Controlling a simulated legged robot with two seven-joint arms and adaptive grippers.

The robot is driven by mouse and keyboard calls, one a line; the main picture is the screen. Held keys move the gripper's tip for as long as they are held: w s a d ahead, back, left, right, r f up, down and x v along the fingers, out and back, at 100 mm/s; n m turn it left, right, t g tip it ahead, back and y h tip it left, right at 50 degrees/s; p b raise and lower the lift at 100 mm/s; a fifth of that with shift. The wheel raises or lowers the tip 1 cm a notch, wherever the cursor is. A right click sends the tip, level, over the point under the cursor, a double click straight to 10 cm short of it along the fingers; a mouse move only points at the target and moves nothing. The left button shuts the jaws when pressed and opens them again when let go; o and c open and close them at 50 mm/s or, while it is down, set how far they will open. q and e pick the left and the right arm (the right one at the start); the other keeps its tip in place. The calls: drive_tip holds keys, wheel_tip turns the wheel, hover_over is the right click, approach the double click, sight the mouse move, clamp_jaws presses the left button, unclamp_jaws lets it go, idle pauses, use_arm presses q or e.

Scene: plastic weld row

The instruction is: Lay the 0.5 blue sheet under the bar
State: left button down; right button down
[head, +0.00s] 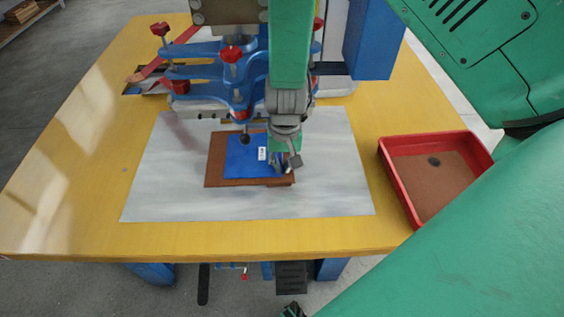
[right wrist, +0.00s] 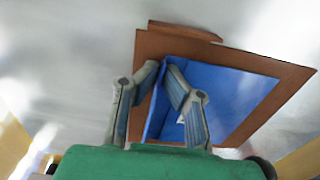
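The blue sheet (head: 240,156), with a small white label too small to read, lies over a larger brown sheet (head: 215,172) on the pale mat. It also shows in the right wrist view (right wrist: 232,95). My right gripper (head: 284,164) is at the sheet's right edge in the head view. In the right wrist view its fingertips (right wrist: 162,68) come together with the blue edge between them. The blue press (head: 205,72) with red knobs stands just behind; its bar is partly hidden by my arm and clamps. My left gripper is not recognisable in view.
The pale mat (head: 160,190) lies on the yellow table (head: 90,110). A red tray (head: 398,190) with a brown bottom stands at the right. A narrow brown strip (right wrist: 185,30) lies along the brown sheet's edge. The mat's left side is clear.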

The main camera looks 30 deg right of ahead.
drive_tip(key=shift+p, duration=0.65)
idle(0.8)
drive_tip(key=c, duration=1.6)
unclamp_jaws()
drive_tip(key=shift+c, duration=0.2)
drive_tip(key=shift+r, duration=0.1)
drive_tip(key=shift+r+p, duration=1.55)
drive_tip(key=shift+p, duration=0.3)
drive_tip(key=shift+s+a+r+p, duration=0.2)
drive_tip(key=shift+s+a+p, duration=0.2)
drive_tip(key=shift+s+a, duration=0.55)
drive_tip(key=shift+s+a+r+p, duration=0.15)
drive_tip(key=shift+s+a+p, duration=0.3)
drive_tip(key=shift+s, duration=0.85)
drive_tip(key=shift+s+a+r+p, duration=0.2)
drive_tip(key=shift+s+a+p, duration=0.15)
drive_tip(key=shift+s+a, duration=0.6)
drive_tip(key=shift+s+d, duration=0.2)
drive_tip(key=shift+d, duration=0.05)
drive_tip(key=shift+s, duration=0.1)
